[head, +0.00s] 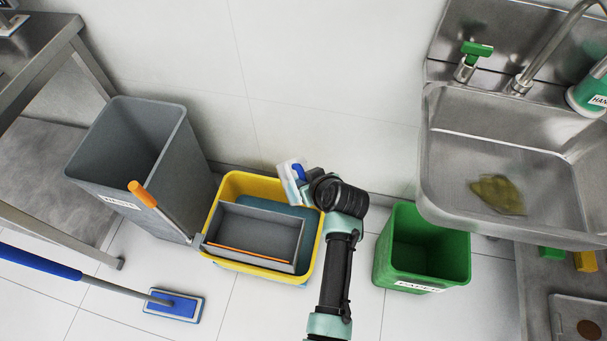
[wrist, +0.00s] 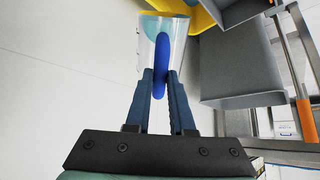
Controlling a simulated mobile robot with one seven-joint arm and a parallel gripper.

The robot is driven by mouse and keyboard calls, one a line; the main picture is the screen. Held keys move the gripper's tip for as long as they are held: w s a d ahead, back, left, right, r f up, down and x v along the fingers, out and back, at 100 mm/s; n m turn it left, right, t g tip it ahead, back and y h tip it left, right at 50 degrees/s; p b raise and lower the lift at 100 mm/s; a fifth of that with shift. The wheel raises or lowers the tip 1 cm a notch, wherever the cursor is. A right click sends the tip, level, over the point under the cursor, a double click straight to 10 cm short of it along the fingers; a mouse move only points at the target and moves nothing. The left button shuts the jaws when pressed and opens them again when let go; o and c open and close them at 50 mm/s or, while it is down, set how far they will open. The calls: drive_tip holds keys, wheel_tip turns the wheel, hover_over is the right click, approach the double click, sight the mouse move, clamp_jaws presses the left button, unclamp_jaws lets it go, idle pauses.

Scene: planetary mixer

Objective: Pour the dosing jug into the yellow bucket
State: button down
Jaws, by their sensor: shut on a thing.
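The dosing jug (head: 288,177) is clear with a blue handle and is tilted in the head view. It is above the back right part of the yellow bucket (head: 239,184). My gripper (head: 308,187) is shut on the jug's handle; in the wrist view the fingers (wrist: 161,84) close on both sides of the blue handle of the jug (wrist: 179,37). Teal shows through the jug, but I cannot tell whether it is its contents. The bucket holds teal liquid, with a grey wringer (head: 256,229) across its front. The bucket's yellow edge also shows in the wrist view (wrist: 203,17).
A grey bin (head: 185,150) stands left of the bucket, with the wringer's orange-ended lever (head: 143,194) in front. A green bin (head: 424,245) is to the right, below a steel sink (head: 500,140). A blue flat mop (head: 174,305) lies front left. The wall is close behind.

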drive_tip(key=shift+s+d+f+t+b, duration=0.25)
drive_tip(key=shift+s+f+t+b, duration=0.45)
drive_tip(key=shift+b, duration=0.3)
drive_tip(key=shift+r+y, duration=0.3)
drive_tip(key=shift+r, duration=0.1)
drive_tip(key=shift+s+f+t+b, duration=0.15)
drive_tip(key=shift+f+t+b, duration=0.35)
drive_tip(key=shift+b, duration=0.4)
drive_tip(key=t+b, duration=0.1)
drive_tip(key=b, duration=0.3)
drive_tip(key=s+f+t+y+b, duration=0.1)
drive_tip(key=b, duration=0.2)
drive_tip(key=f+t+b, duration=0.1)
drive_tip(key=b, duration=0.3)
drive_tip(key=shift+s+d+f+b, duration=0.15)
drive_tip(key=shift+d+f+b, duration=0.1)
drive_tip(key=shift+d+b, duration=0.05)
drive_tip(key=shift+r, duration=0.2)
